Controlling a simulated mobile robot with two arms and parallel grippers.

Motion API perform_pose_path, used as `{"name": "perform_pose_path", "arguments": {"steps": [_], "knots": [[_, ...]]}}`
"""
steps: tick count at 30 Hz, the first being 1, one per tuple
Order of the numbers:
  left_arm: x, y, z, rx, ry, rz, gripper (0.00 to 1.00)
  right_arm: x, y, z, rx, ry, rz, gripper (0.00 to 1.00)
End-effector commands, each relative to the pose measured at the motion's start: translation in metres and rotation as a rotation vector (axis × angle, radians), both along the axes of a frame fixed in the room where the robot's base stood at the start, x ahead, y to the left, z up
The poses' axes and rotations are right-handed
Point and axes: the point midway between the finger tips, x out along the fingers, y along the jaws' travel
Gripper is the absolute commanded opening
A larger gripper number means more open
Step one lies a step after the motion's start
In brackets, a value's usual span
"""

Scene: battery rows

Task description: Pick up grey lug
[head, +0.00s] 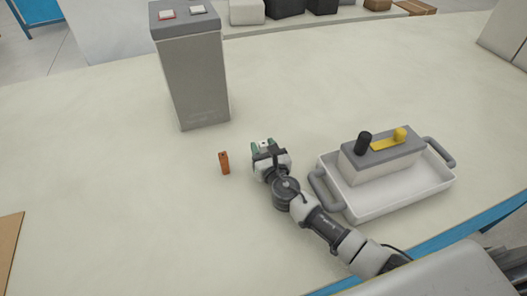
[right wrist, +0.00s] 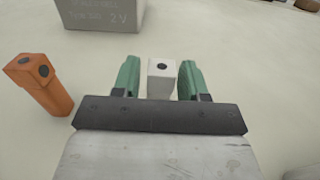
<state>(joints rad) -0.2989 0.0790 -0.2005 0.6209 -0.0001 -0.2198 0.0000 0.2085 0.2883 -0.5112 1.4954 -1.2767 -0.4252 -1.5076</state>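The grey lug (right wrist: 162,78) is a small pale block with a dark round hole. In the right wrist view it stands between the green fingers of my right gripper (right wrist: 158,80), with a gap on each side. The fingers are open and do not visibly touch it. In the head view my right gripper (head: 268,148) is at mid-table, and the lug (head: 265,144) shows as a small pale spot between its fingertips. My left gripper is not in view.
An orange lug (head: 224,163) stands just left of my right gripper. A tall grey battery cell (head: 195,80) stands behind. A white tray (head: 400,203) at right holds a battery block (head: 380,158) with a black post and yellow bar. The table's left side is mostly clear.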

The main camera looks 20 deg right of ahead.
Motion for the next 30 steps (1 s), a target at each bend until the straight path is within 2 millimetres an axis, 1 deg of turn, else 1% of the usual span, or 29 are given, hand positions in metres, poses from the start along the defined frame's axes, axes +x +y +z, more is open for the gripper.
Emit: {"name": "perform_pose_path", "arguments": {"steps": [1, 6, 8, 14, 19, 23, 26, 28, 30], "knots": [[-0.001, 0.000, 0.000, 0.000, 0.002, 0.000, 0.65, 0.000, 0.000, 0.000, 0.000, 0.000, 0.000, 0.35], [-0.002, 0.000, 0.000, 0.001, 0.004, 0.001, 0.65, 0.000, 0.000, 0.000, 0.000, 0.000, 0.000, 0.09], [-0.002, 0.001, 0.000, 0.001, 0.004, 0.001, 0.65, 0.000, 0.000, 0.000, 0.000, 0.000, 0.000, 0.01], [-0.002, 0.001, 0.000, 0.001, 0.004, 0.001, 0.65, 0.000, 0.000, 0.000, 0.000, 0.000, 0.000, 0.01], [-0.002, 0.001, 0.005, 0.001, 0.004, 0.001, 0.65, 0.000, 0.000, 0.009, -0.001, -0.002, 0.000, 0.01], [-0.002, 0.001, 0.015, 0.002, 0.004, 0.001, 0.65, 0.000, 0.000, 0.026, 0.001, -0.003, 0.000, 0.01], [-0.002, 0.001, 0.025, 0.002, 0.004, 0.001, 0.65, 0.000, 0.000, 0.046, -0.002, -0.005, 0.001, 0.01], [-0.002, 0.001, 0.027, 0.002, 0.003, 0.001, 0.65, -0.008, -0.012, 0.051, -0.005, -0.001, -0.001, 0.01], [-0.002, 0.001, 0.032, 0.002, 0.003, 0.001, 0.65, -0.018, -0.025, 0.061, -0.006, -0.001, 0.000, 0.01]]}}
